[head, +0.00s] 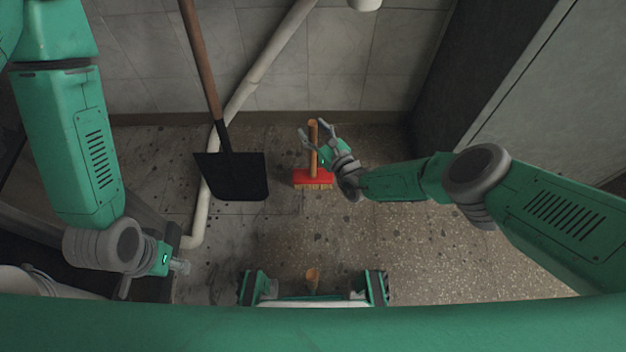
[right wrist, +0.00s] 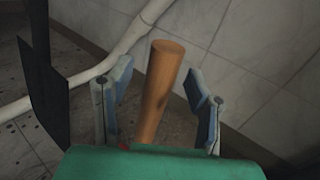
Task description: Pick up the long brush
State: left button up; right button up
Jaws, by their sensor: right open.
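The long brush (head: 313,178) has a wooden handle, a red head and pale bristles. It stands upright near the back wall in the head view, bristles down on the floor. My right gripper (head: 317,130) is open near the upper part of the handle. In the right wrist view the handle (right wrist: 160,85) rises between the two open fingers of my right gripper (right wrist: 158,105), with gaps on both sides. The red head is almost wholly hidden there. My left gripper (head: 181,266) is low at the left, far from the brush; its fingers are too small to read.
A black shovel (head: 232,176) with a wooden shaft leans left of the brush. A pale pipe (head: 245,85) runs down the wall and along the floor. A dark cabinet (head: 440,90) stands at the right. The speckled floor in front of the brush is mostly clear.

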jog(key=shift+a, duration=0.2)
jog(key=shift+d, duration=0.2)
grip_shut()
